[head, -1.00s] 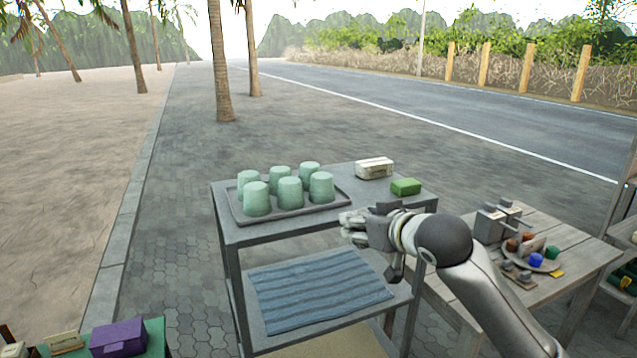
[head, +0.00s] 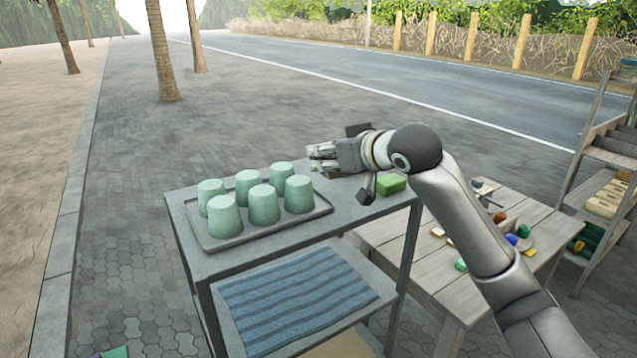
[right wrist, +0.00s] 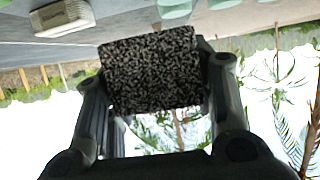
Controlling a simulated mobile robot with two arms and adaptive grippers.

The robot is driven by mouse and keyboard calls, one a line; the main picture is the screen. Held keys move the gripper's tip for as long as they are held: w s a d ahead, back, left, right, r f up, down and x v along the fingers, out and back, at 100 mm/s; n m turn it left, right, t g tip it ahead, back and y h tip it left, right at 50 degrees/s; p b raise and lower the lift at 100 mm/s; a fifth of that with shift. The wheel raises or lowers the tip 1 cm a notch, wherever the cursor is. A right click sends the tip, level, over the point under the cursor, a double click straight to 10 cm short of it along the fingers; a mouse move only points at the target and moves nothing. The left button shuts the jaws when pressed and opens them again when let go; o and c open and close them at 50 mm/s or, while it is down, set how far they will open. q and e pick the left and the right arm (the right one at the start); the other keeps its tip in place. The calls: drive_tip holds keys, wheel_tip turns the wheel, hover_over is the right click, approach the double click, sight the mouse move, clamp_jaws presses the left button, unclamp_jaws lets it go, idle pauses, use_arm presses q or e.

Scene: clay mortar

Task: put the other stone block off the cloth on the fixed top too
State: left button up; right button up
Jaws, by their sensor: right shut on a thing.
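My right gripper (head: 318,158) is raised above the grey top (head: 348,213) of the cart, near its right half. In the right wrist view it is shut on a dark, speckled stone block (right wrist: 150,70), held between the two fingers. In the head view the block cannot be made out at the fingertips. The blue striped cloth (head: 295,300) lies on the cart's lower shelf, with no block visible on it. My left gripper is out of view.
Several teal cups (head: 264,206) stand on a dark tray (head: 232,242) covering the left of the top. A green block (head: 391,184) sits at its right end. A whitish box shows in the right wrist view (right wrist: 62,18). A wooden table (head: 425,270) with small items stands at right.

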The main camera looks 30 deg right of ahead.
drive_tip(key=w+d+f+p, duration=0.2)
drive_tip(key=d, duration=0.4)
drive_tip(key=p, duration=0.2)
hover_over(353, 196)
drive_tip(key=a, duration=0.1)
drive_tip(key=f, duration=0.4)
drive_tip(key=shift+s+a+f, duration=0.2)
drive_tip(key=shift+s+f, duration=0.05)
drive_tip(key=shift+s, duration=0.15)
drive_tip(key=shift+w+d+f, duration=0.2)
drive_tip(key=shift+d+f, duration=0.15)
drive_tip(key=shift+f, duration=0.2)
drive_tip(key=shift+d+f, duration=0.2)
drive_tip(key=shift+f, duration=0.05)
drive_tip(key=f+p, duration=0.2)
drive_tip(key=f, duration=0.1)
drive_tip(key=shift+w+d, duration=0.15)
drive_tip(key=shift+w, duration=0.05)
drive_tip(key=shift+f, duration=0.25)
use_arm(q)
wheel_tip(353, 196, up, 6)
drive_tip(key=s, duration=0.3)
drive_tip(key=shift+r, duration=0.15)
